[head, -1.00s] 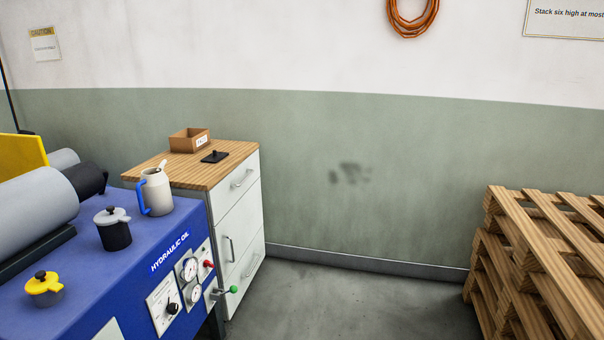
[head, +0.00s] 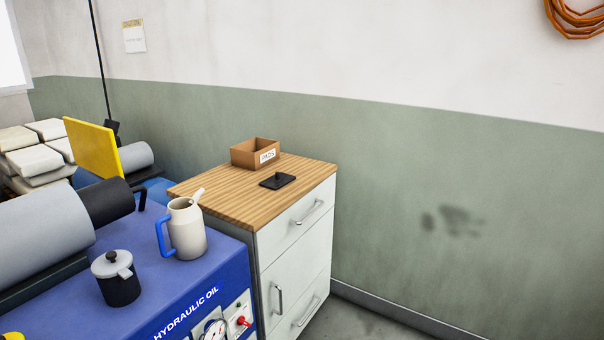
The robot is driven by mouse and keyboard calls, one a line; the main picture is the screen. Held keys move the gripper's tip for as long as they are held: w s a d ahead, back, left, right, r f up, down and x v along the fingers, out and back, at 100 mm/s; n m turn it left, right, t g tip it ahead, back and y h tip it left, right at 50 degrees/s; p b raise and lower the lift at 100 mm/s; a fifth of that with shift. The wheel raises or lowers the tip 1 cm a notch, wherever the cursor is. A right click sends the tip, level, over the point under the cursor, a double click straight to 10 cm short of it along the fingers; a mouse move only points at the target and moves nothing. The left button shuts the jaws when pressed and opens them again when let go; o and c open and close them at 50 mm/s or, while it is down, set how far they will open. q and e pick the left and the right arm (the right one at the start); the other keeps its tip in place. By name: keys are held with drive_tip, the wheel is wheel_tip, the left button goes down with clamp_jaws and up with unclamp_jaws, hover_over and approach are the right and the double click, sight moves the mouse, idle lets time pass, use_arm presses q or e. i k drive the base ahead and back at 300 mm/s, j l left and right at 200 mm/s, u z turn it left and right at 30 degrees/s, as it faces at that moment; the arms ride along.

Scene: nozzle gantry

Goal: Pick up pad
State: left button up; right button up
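The label seems to read "PADS"; the inside of the box is mostly hidden. Neither of my grippers shows in the head view.
A blue hydraulic oil machine (head: 215,270) stands in front of the cabinet's left side. On it are a cream jug (head: 187,230) with a blue handle and a dark lidded pot (head: 117,285). The cabinet's right part of the top is clear. Floor (head: 360,322) shows at lower right.

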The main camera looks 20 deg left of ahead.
sight(278, 180)
drive_tip(key=i+l+u, duration=0.1)
drive_tip(key=i+u, duration=0.3)
drive_tip(key=i+l+u, duration=0.4)
drive_tip(key=i, duration=0.2)
drive_tip(key=i+l+u, duration=0.2)
drive_tip(key=u, duration=0.25)
drive_tip(key=i+l+u, duration=0.5)
drive_tip(key=l+u, duration=0.2)
drive_tip(key=u, duration=0.15)
drive_tip(key=i+l+u, duration=0.1)
drive_tip(key=l+u, duration=0.35)
